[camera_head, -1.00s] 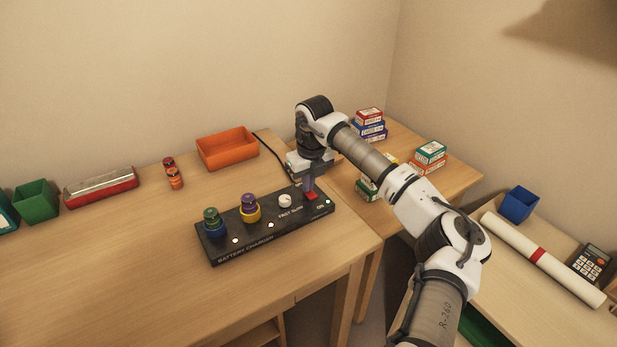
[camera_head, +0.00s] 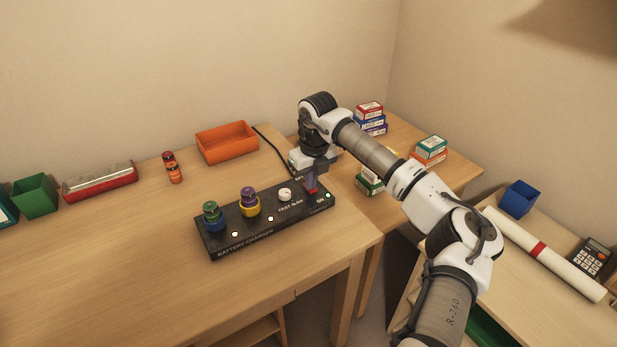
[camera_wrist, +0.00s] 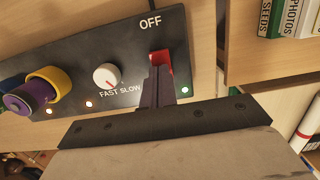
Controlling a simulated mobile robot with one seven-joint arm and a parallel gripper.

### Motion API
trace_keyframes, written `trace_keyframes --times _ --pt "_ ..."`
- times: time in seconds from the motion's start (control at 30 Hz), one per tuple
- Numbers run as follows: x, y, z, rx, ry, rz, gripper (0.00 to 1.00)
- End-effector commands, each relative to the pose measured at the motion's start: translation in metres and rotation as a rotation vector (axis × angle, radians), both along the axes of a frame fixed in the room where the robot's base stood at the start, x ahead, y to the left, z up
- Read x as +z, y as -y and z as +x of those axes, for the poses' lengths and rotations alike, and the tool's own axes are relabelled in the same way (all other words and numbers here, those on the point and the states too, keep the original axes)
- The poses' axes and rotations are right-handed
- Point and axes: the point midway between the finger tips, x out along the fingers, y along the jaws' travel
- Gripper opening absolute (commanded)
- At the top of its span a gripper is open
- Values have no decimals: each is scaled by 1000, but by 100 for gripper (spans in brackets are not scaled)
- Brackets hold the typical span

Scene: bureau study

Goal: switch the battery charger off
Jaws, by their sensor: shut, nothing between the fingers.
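The battery charger (camera_head: 222,240) is a long black box on the desk; it also shows in the wrist view (camera_wrist: 130,92). Its red switch (camera_wrist: 162,59) sits at the right end, below the OFF label (camera_wrist: 150,21) in the wrist view. My gripper (camera_wrist: 158,72) is shut and empty, with its fingertips at the red switch and covering its lower part. Whether they touch it, and the switch's exact tilt, I cannot tell. In the head view my gripper (camera_head: 312,182) is over the charger's right end. A green lamp (camera_wrist: 185,90) beside the switch is lit.
The charger also carries a white FAST/SLOW knob (camera_wrist: 106,77) and batteries in a yellow cup (camera_head: 250,209) and a blue cup (camera_head: 214,228). An orange tray (camera_head: 227,143) stands behind. Small boxes (camera_head: 369,123) stand on the right. The desk's front left is clear.

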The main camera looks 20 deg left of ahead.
Motion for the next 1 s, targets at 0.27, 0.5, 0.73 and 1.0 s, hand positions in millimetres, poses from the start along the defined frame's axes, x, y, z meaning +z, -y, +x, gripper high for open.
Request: trace_keyframes --times 0.27,0.5,0.73,1.0 --pt "1 1 0 -1 -1 -1 0" --pt "29 0 3 0 2 -2 0" --pt "75 3 2 2 4 -2 0" --pt "124 8 -3 2 1 -2 0"
